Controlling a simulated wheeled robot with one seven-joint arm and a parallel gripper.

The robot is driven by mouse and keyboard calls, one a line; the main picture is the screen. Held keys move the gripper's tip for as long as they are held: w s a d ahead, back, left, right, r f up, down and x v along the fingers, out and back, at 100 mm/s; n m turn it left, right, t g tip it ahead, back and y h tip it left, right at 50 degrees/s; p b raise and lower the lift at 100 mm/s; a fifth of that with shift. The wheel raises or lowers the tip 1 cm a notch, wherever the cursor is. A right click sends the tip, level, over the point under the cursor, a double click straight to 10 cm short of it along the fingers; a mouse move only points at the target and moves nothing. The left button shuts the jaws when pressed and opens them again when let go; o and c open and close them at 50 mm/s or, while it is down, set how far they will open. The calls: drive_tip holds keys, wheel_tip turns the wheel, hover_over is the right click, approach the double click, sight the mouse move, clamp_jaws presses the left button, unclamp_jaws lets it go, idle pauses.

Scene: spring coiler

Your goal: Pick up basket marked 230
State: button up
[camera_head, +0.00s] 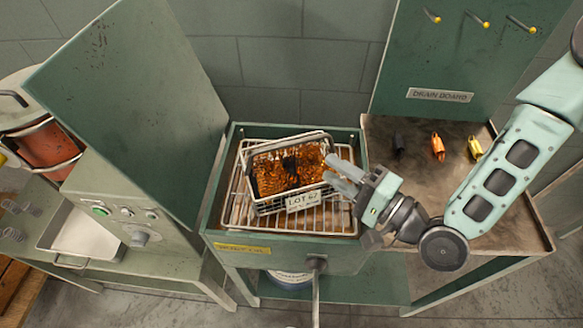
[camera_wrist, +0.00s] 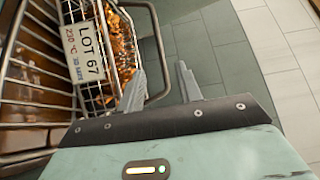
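A wire basket (camera_head: 268,180) holding brown-orange coils sits on a wire rack in the green open-topped box. Its white tag (camera_head: 305,200) reads LOT, with the number unclear from the head. In the wrist view the tag (camera_wrist: 82,52) reads LOT 67, 230 °C, 30 MIN. My gripper (camera_head: 331,169) is at the basket's right side. In the wrist view its two fingers (camera_wrist: 161,68) are apart. The basket's dark handle bar appears between them in the picture; I cannot tell whether either finger touches it.
A drain board bench (camera_head: 490,215) at right holds dark, orange and yellow springs (camera_head: 438,147). A control panel and a metal tray (camera_head: 82,235) stand at left.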

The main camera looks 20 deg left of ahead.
sight(294, 145)
drive_tip(key=p+x, duration=0.3)
drive_tip(key=x, duration=1)
clamp_jaws()
idle(1.1)
